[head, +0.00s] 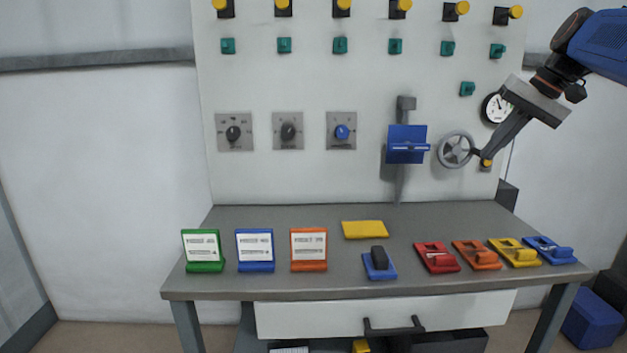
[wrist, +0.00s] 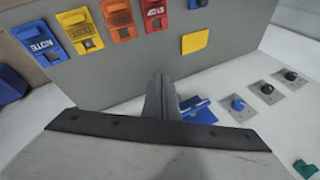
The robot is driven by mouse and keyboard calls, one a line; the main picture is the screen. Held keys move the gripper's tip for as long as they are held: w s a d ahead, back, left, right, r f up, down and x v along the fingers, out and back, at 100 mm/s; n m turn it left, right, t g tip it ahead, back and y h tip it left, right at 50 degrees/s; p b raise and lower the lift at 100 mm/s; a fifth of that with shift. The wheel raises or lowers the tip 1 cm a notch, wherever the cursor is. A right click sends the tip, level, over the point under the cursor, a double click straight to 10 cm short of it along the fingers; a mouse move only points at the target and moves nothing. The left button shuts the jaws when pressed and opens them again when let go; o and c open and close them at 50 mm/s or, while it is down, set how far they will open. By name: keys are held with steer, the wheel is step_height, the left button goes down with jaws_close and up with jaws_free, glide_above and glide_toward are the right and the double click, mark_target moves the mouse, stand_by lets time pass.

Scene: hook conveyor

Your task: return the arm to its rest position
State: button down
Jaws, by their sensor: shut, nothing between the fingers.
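My gripper (head: 484,157) is in the upper right of the head view, in front of the white wall panel (head: 300,85). Its fingers are together and hold nothing. The tips point down and left, by the right side of the grey handwheel (head: 455,150); I cannot tell whether they touch anything. In the wrist view the closed fingers (wrist: 160,90) point toward the grey tabletop (wrist: 150,55), with clear space between them and it. My blue arm enters from the right edge of the head view.
The table (head: 330,285) carries green, blue and orange label stands (head: 309,250), a yellow plate (head: 365,229), a blue block with a dark top (head: 379,265) and several coloured holders (head: 436,257). A blue bracket (head: 407,145), dials (head: 288,131) and a gauge (head: 496,107) are on the panel.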

steer(key=s+a+f+n+h, duration=0.1)
steer(key=s+a+f, duration=0.2)
steer(key=s+f, duration=0.6)
steer(key=s+a+f+n+h, duration=0.1)
steer(key=s+a+f, duration=0.3)
steer(key=s+f, duration=0.5)
steer(key=s+a+f+n+h, duration=0.1)
steer(key=s+a+f, duration=0.3)
steer(key=s+f, duration=0.6)
step_height(320, 180, down, 4)
steer(key=shift+r+t+h, duration=0.25)
steer(key=shift+t+h, duration=0.15)
steer(key=shift+h, duration=0.2)
